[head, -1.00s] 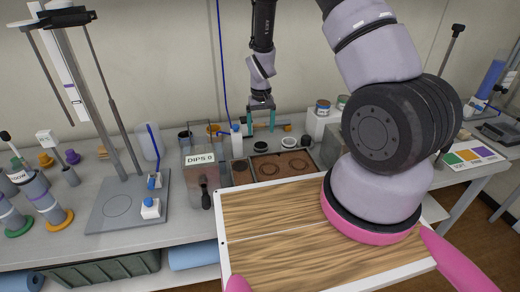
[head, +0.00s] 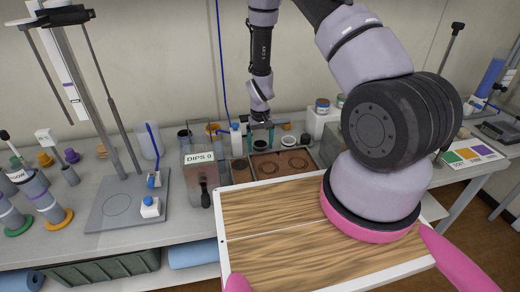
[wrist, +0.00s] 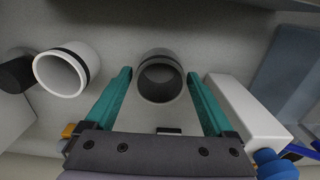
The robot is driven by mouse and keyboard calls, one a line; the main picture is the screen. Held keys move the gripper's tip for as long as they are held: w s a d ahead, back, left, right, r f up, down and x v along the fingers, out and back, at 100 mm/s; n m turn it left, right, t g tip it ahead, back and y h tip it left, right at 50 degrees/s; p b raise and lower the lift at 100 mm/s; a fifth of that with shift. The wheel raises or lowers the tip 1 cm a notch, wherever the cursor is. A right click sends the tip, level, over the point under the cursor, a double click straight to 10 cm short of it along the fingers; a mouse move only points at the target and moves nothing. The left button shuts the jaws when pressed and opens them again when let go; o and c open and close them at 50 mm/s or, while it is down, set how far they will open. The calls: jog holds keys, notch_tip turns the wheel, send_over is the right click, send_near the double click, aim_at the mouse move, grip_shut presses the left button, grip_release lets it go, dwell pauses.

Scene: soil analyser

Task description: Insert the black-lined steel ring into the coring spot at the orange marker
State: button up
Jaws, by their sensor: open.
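The black-lined steel ring (wrist: 160,75) stands on the bench in the wrist view, its dark opening showing. My gripper (wrist: 159,73) is open, with one teal finger on each side of the ring and visible gaps between. In the head view my gripper (head: 260,146) is low at the back of the bench, around the small dark ring, partly hidden by the fingers. The soil tray (head: 283,154) lies just in front and to the right, with two round marks (head: 268,168) in its soil. I cannot make out an orange marker at either mark.
A white-lined ring (wrist: 67,70) with a black band stands left of the fingers, beside a dark cylinder. A white block (wrist: 240,108) is close to the right finger. The DIPS box (head: 198,174) stands left of the soil tray. A wooden board (head: 265,205) fills the foreground.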

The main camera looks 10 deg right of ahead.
jog(key=c, duration=1)
jog(key=shift+r, duration=2.55)
jog(key=shift+c, duration=0.2)
jog(key=shift+r, duration=0.1)
